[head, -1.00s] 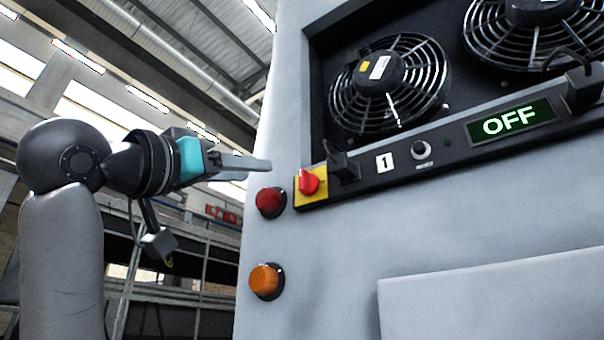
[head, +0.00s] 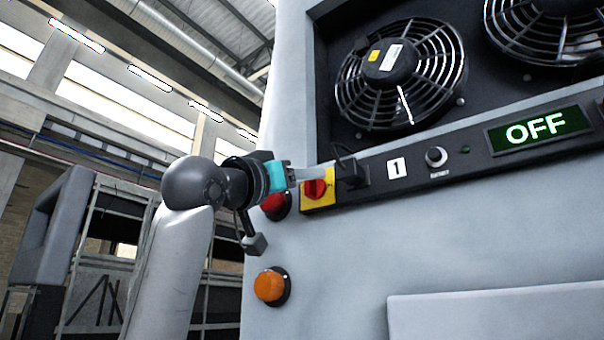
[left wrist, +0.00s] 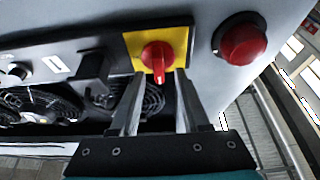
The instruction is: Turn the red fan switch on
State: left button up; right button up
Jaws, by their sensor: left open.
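The red fan switch (head: 315,189) is a rotary knob on a yellow plate (head: 319,203) at the left end of the black panel strip. In the left wrist view the red knob (left wrist: 157,57) shows at the top middle, just beyond my fingertips. My left gripper (head: 312,174) is open, with its fingers reaching toward the knob from the left. The display (head: 535,130) reads OFF. My right gripper is not in view.
A round red lamp or button (head: 274,204) sits just left of the plate, partly behind my left gripper. An orange one (head: 270,287) is below. A black connector (head: 352,174) stands out right of the knob. Caged fans (head: 400,75) are above.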

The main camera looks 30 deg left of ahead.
pick_arm(q)
grip_shut()
dwell(0.5)
jog(key=shift+m, duration=0.3)
jog(key=m+g+h, duration=0.1)
jog(key=m+h, duration=0.1)
jog(key=m, duration=0.4)
jog(key=m+g+h, duration=0.2)
jog(key=m, duration=0.4)
jog(key=m+g+h, duration=0.2)
jog(key=m+h, duration=0.1)
jog(key=m, duration=0.2)
jog(key=shift+d+f+m, duration=0.15)
jog(key=shift+d+m, duration=0.2)
jog(key=shift+m, duration=0.05)
jog(key=shift+f+m+g, duration=0.2)
jog(key=shift+m+g, duration=0.6)
jog(key=shift+m, duration=1.3)
